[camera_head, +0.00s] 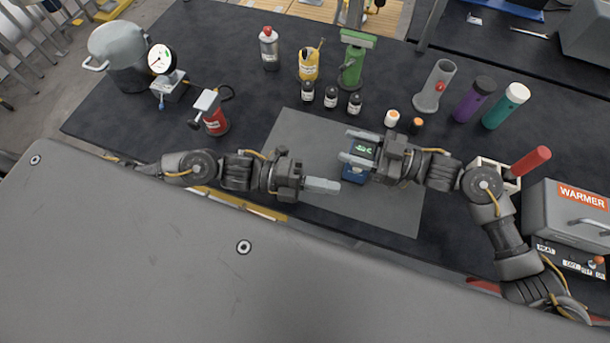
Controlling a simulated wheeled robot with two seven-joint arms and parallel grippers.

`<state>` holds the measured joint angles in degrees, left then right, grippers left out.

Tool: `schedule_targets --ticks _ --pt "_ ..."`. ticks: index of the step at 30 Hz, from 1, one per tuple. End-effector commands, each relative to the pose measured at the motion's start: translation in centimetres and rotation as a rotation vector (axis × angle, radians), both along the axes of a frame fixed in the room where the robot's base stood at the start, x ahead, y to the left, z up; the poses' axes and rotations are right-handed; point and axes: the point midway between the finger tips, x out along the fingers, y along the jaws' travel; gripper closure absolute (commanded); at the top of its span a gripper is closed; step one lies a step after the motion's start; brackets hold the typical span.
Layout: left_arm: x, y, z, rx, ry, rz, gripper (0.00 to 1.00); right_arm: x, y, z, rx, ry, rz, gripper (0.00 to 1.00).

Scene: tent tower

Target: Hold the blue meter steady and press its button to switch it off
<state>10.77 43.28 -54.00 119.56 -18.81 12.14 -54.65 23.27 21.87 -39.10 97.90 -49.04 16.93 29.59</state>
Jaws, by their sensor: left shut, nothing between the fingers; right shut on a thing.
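The blue meter (354,172) stands on the grey mat (290,133), near the mat's middle. Its dark top face shows green marks on a display. My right gripper (352,148) comes in from the right and is shut on the meter, with its fingers across the upper part. My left gripper (335,187) is shut and empty. Its fingertips point right and lie just left of the meter's lower part; I cannot tell whether they touch it. The meter's button is not clearly visible, and my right gripper hides part of the meter.
Small dark bottles (331,97), a yellow bottle (309,65) and a green device (352,65) stand behind the mat. A red canister (215,122) stands left. Purple (473,100) and teal (505,106) cylinders stand back right. A warmer (570,215) stands far right. The mat's front right is clear.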

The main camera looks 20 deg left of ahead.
Motion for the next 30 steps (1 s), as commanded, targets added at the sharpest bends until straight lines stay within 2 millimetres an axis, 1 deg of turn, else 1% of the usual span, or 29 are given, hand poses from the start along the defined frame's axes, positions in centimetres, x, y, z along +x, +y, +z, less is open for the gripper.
schedule_targets --ticks 1,3,4,7,12,17,26,30 --pt "0.2 -1.1 0.1 -0.005 -0.002 -0.001 1.0 0.0 0.0 0.0 -0.001 0.0 -0.001 0.85" --pt "0.4 -2.4 0.1 -0.004 -0.001 -0.002 1.0 0.0 0.0 0.0 -0.001 0.0 -0.001 0.85" --pt "0.8 -2.5 0.0 -0.001 -0.002 0.0 1.0 0.0 0.0 0.0 -0.001 0.0 -0.001 0.85" --pt "2.4 -2.4 -0.2 0.003 -0.003 0.001 1.0 0.0 0.0 0.0 -0.001 0.0 -0.001 0.85" --pt "3.9 -2.5 -0.4 0.001 -0.002 0.001 1.0 0.0 0.0 0.0 -0.001 0.0 -0.001 0.85" --pt "4.4 -2.5 -0.4 0.001 -0.001 0.0 1.0 0.0 0.0 0.0 -0.001 0.0 -0.001 0.85" --pt "4.4 -2.5 -0.4 0.0 0.0 0.0 1.0 0.0 0.0 0.0 -0.001 0.001 0.0 0.85" --pt "5.8 -2.6 -0.4 -0.001 -0.002 0.0 1.0 0.0 0.0 0.0 -0.001 0.001 0.0 0.85"
